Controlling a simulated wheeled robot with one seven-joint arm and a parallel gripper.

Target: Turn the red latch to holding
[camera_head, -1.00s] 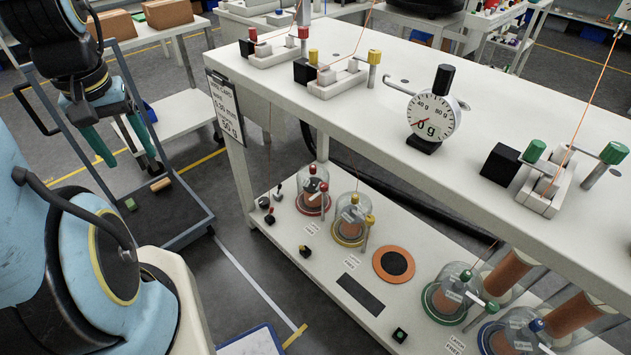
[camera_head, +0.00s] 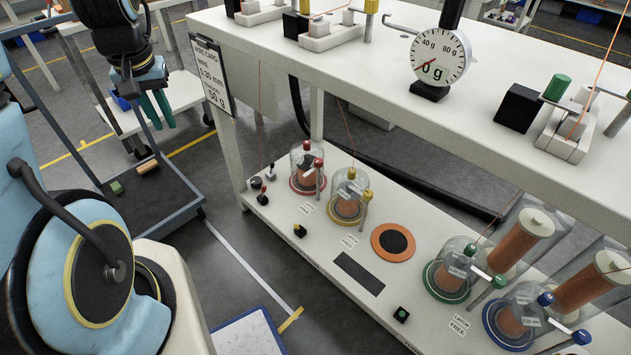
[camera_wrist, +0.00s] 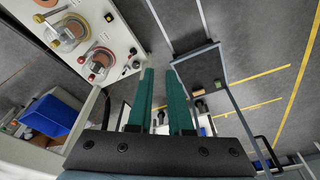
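The red latch (camera_head: 317,170) is a short post with a red knob beside a clear dome on a red ring base (camera_head: 297,187), at the left of the lower shelf. A copper-coloured spool is under the dome. A white label, too small to read, lies in front. In the wrist view the red latch (camera_wrist: 91,78) is left of my fingers, near the shelf edge. My gripper (camera_head: 158,118) has two teal fingers, in the air left of the shelf and well apart from the latch. The fingers (camera_wrist: 160,72) have a gap between them and hold nothing.
Yellow (camera_head: 367,197), green (camera_head: 468,250) and blue (camera_head: 545,299) latches with similar domes stand along the lower shelf (camera_head: 318,245). The upper tabletop (camera_head: 350,65) overhangs it, with a dial gauge (camera_head: 440,57). A grey cart (camera_head: 180,230) stands left; floor shows between.

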